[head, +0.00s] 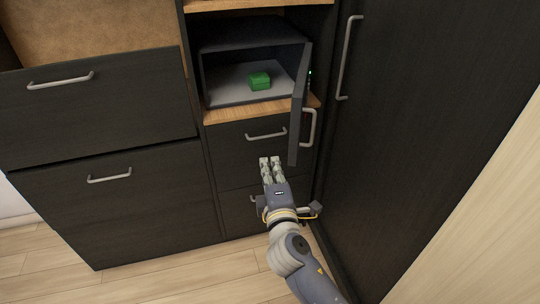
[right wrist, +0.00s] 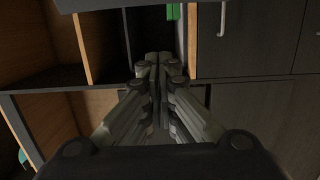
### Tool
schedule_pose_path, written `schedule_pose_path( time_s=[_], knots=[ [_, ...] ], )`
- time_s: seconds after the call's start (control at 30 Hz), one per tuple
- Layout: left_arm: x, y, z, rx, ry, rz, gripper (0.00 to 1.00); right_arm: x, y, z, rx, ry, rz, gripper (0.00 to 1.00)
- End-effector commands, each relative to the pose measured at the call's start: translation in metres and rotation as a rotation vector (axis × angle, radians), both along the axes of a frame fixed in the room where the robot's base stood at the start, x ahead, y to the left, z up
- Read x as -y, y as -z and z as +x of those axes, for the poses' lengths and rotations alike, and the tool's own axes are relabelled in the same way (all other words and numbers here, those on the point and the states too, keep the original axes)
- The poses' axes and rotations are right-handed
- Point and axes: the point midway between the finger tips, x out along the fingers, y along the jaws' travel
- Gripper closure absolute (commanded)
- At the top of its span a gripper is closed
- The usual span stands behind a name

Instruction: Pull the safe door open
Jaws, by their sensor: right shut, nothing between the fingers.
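The safe (head: 222,77) is a dark box on a wooden shelf, and its front stands open. Its door (head: 299,105) is swung outward on the right side, seen nearly edge-on, with a light handle (head: 309,127) on its right face. A green block (head: 259,81) lies inside on the grey floor of the safe; part of it also shows at the top of the right wrist view (right wrist: 173,12). My right gripper (head: 270,162) is below and left of the door, apart from it, in front of the drawers. Its fingers are together and empty. My left gripper is out of view.
Dark drawers (head: 245,150) with bar handles stand below the safe. A wide drawer unit (head: 105,105) is at the left and a tall dark cabinet door (head: 420,110) at the right. The wooden floor (head: 180,280) in front is clear.

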Motion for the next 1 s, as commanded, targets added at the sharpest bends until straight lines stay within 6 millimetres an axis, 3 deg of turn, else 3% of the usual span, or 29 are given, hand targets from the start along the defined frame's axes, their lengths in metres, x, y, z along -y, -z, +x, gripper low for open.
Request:
schedule_pose_path(
  time_s=[0.7,0.8,1.0],
  knots=[
    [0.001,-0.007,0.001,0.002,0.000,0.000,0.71,-0.017,0.000,0.098,-0.003,-0.001,0.001,1.00],
    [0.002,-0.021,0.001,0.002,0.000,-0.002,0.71,0.003,-0.002,0.092,-0.005,0.001,0.000,1.00],
    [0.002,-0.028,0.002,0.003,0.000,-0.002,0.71,0.021,0.000,0.089,-0.004,0.000,0.002,1.00]
  ],
)
